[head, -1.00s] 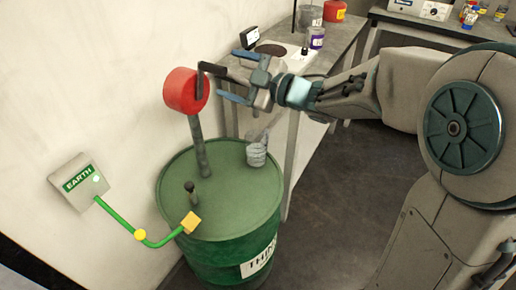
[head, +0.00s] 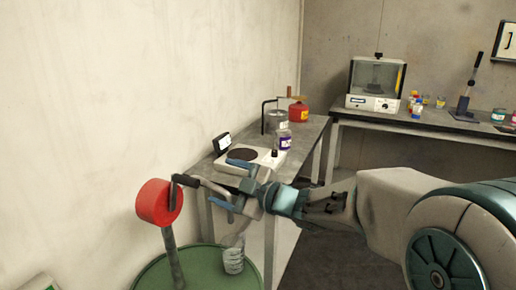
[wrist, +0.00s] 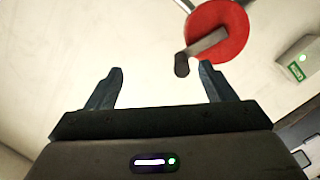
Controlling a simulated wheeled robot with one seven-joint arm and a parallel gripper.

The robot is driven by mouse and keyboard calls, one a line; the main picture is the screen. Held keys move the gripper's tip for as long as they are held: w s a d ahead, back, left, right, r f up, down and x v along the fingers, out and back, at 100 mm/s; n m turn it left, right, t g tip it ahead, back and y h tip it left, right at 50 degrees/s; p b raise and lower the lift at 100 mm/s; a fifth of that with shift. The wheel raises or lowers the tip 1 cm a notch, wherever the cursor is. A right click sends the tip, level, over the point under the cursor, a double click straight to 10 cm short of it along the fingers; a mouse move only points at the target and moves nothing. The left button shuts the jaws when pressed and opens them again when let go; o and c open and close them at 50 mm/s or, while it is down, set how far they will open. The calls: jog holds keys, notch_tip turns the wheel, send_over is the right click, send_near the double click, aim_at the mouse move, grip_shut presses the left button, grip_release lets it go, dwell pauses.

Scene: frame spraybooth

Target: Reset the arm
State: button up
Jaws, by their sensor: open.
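My gripper (head: 228,181) is open, its two blue fingers apart, just right of the red pump head (head: 159,203) in the head view. A dark crank handle (head: 186,181) on the pump reaches toward the fingers. In the wrist view my gripper (wrist: 160,88) shows nothing held between its fingers. The crank's dark grip (wrist: 181,65) appears beyond the fingertips there, with the red pump head (wrist: 222,32) behind it. Whether a finger touches the handle I cannot tell.
The pump stands on a green drum (head: 150,275) with a clear ribbed cup (head: 233,262) on top. A grey bench (head: 305,140) holds a scale (head: 247,160), a purple-labelled jar (head: 284,138) and a red can (head: 298,112). A second bench (head: 425,124) stands at the back right.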

jog(key=d+r+m+t+h+p, duration=0.25)
jog(key=d+m+h+p, duration=0.45)
jog(key=d+m+h, duration=0.85)
jog(key=s+d+f+m+g+p, duration=0.1)
jog(key=s+d+m+g+p, duration=0.1)
jog(key=s, duration=0.9)
jog(key=s+d+f+m+g+p, duration=0.2)
jog(key=s+d+g, duration=0.3)
jog(key=s, duration=0.6)
jog(key=shift+d+f+m+g+y+p, duration=0.15)
jog(key=shift+d+m+g+y+p, duration=0.15)
jog(key=shift+m+g+p, duration=0.4)
